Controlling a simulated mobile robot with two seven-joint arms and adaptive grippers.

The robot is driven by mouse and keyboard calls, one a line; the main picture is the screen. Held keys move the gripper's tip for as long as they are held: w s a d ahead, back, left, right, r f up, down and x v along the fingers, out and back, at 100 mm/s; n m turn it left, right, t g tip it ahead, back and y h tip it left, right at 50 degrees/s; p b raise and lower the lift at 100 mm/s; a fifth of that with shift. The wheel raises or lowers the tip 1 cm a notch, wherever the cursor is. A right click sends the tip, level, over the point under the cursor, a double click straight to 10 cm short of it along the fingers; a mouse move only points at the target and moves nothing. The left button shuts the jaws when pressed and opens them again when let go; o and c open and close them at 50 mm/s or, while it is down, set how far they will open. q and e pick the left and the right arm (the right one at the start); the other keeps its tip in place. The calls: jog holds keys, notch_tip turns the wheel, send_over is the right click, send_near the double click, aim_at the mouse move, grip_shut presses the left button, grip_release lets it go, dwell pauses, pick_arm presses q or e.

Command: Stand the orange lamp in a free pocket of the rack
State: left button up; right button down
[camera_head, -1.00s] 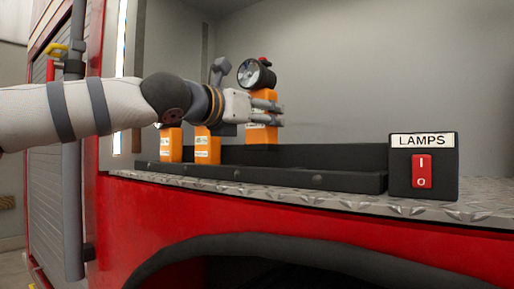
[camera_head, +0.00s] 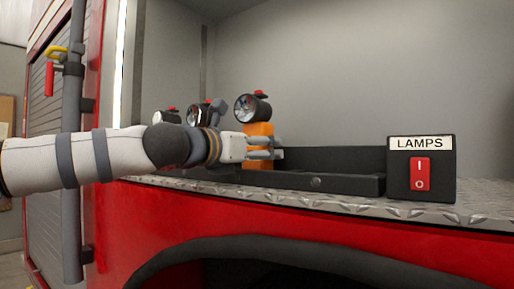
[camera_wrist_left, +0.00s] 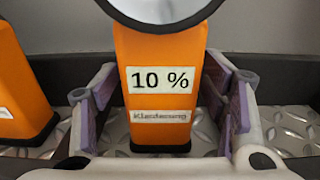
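The orange lamp (camera_head: 258,130), with a round dark head and red top knob, stands upright at the rack (camera_head: 345,184). In the left wrist view the lamp (camera_wrist_left: 160,112) carries a "10 %" label, and its foot is low between the rack's dark walls. My left gripper (camera_head: 277,147) is around the lamp's body. In the left wrist view its purple-padded fingers (camera_wrist_left: 165,100) are on both sides, with gaps to the lamp, so it looks open. The pocket edges under the lamp are hard to make out. My right gripper is not in view.
Two more lamps stand to the left, heads showing above my arm (camera_head: 198,114) (camera_head: 167,117); an orange body is close beside the left finger (camera_wrist_left: 20,90). A black LAMPS switch box (camera_head: 421,168) stands right of the rack. The rack's right part looks empty.

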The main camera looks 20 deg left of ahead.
pick_arm(q)
jog(key=shift+r, duration=0.15)
jog(key=shift+s+r, duration=0.15)
jog(key=shift+s, duration=0.1)
jog(key=v, duration=1.1)
jog(key=shift+s+a, duration=0.1)
jog(key=shift+s, duration=0.2)
